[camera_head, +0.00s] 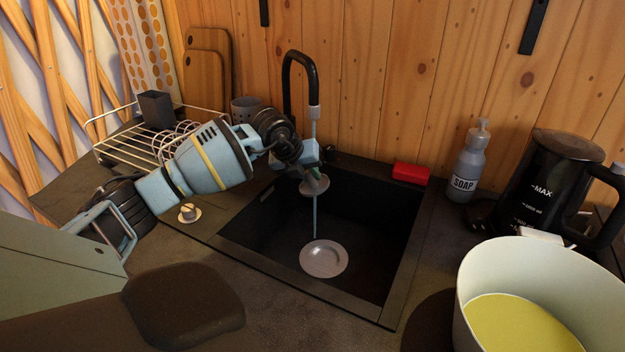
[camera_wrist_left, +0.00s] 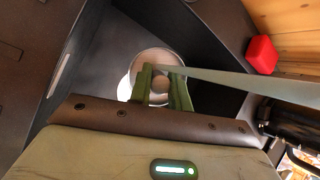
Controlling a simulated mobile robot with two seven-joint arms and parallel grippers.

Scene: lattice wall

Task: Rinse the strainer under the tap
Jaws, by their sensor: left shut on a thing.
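My left gripper (camera_head: 314,175) reaches over the sink from the left and is shut on the strainer (camera_head: 314,186), a small round grey piece. In the left wrist view the strainer (camera_wrist_left: 158,64) shows between and beyond the green fingers (camera_wrist_left: 160,84). The black tap (camera_head: 287,80) stands at the sink's back edge. A thin stream of water (camera_head: 315,215) falls from its spout past the gripper and strainer into the sink. The fingers partly hide where the water meets the strainer. My right gripper is not in view.
The dark sink (camera_head: 375,225) has a pale round drain (camera_head: 324,259) on its floor. A red sponge (camera_head: 410,173) and a soap bottle (camera_head: 468,165) stand behind right. A kettle (camera_head: 550,185) and large pot (camera_head: 480,265) are at right; a wire rack (camera_head: 120,150) is at left.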

